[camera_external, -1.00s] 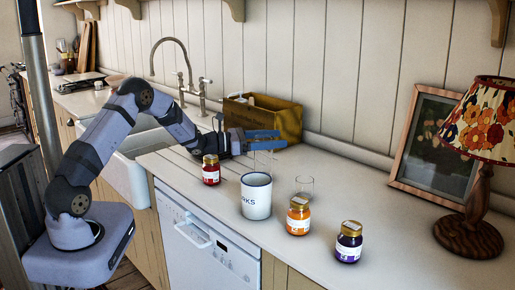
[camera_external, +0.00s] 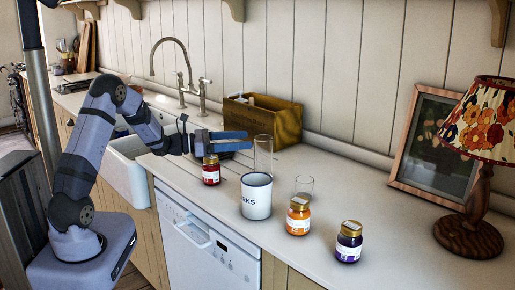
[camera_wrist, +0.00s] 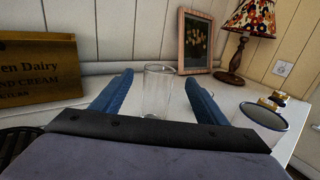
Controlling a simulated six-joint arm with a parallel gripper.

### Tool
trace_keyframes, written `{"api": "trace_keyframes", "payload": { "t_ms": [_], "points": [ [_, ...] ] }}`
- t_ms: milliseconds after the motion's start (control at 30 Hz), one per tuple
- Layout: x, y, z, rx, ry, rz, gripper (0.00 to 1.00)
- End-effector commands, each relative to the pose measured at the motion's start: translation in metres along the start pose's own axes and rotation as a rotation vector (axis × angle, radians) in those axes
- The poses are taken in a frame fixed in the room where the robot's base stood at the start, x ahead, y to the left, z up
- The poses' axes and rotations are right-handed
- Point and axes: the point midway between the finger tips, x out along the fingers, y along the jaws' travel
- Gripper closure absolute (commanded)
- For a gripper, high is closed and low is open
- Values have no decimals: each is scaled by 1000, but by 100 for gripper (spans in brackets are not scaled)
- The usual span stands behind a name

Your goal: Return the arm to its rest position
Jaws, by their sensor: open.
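My gripper (camera_external: 236,141) is open and empty in the external view, its blue fingers pointing right above the counter. It is behind the red jar (camera_external: 211,170) and to the left of a tall clear glass (camera_external: 263,155). In the wrist view, my gripper (camera_wrist: 160,97) has its two blue fingers spread apart. The tall glass (camera_wrist: 158,88) stands ahead, seen between them, and nothing is gripped. My arm is bent, with its elbow raised over the sink side.
A wooden crate (camera_external: 262,120) is behind. A lamp (camera_external: 468,235) and a picture frame (camera_external: 437,145) are at right.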

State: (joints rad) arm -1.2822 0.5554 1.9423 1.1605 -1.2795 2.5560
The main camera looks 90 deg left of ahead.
Motion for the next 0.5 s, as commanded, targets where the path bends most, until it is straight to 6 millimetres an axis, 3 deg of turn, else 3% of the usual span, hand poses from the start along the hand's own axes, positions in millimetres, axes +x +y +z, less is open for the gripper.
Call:
{"api": "trace_keyframes", "payload": {
  "t_ms": [500],
  "points": [
    [-9, 0, 0, 0, 0, -1, 33]
  ]
}}
